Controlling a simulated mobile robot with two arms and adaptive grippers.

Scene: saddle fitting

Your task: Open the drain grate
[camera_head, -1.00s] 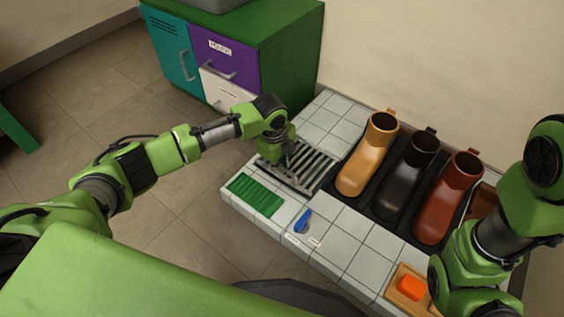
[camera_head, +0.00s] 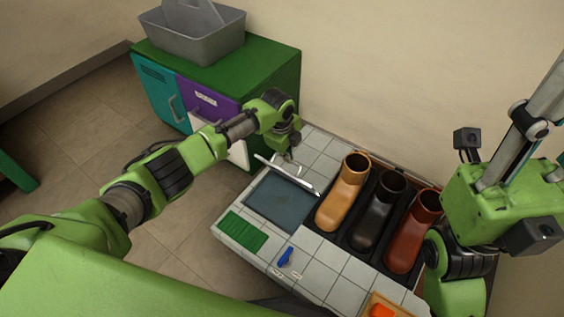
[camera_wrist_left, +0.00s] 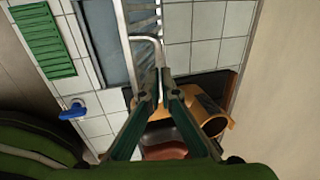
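The drain grate (camera_head: 293,178) stands raised, almost edge-on in the head view, at the far side of its opening. The opening (camera_head: 278,203) shows a dark blue-grey basin. My left gripper (camera_head: 290,154) is at the grate's upper side. In the left wrist view, the slatted grate (camera_wrist_left: 141,14) has a bent grey handle (camera_wrist_left: 148,39). The handle runs down between the two fingertips of my left gripper (camera_wrist_left: 159,73), which are close together on it. My right arm is at the right of the head view, but its fingers cannot be made out.
Tan, black and red-brown boots (camera_head: 342,198) stand in a dark tray right of the opening. A green ribbed mat (camera_head: 243,232) and a blue object (camera_head: 286,256) lie at the front of the tiled bench. A green cabinet (camera_head: 270,85) with a grey caddy (camera_head: 194,40) stands behind.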

